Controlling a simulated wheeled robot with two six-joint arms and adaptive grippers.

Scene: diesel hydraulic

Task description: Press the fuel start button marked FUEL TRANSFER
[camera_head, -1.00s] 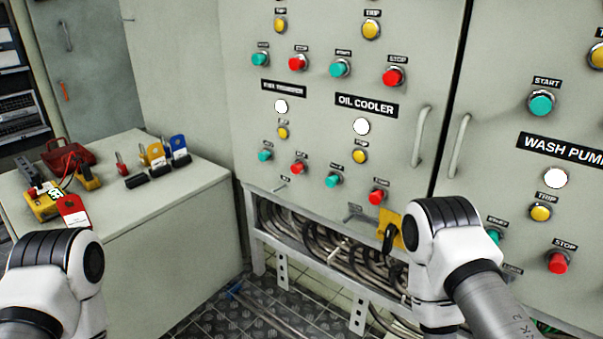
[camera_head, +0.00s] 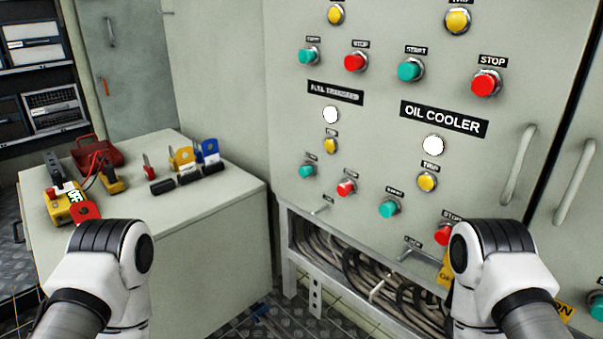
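The FUEL TRANSFER label (camera_head: 335,92) is on the grey cabinet front, small and slightly blurred. Below it are a white lamp (camera_head: 330,115), a yellow button (camera_head: 330,145), a green button (camera_head: 308,171) at lower left and a red button (camera_head: 346,188) at lower right. The small label above the green button is hard to read. Nothing touches these buttons. My two arms show at the lower left and lower right, but neither gripper is in view.
The OIL COOLER group (camera_head: 444,118) is just to the right, with its own green button (camera_head: 389,208). My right arm covers part of the cabinet's lower right. A side bench (camera_head: 215,228) with tools and padlocks stands left. Door handles (camera_head: 525,165) stick out at right.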

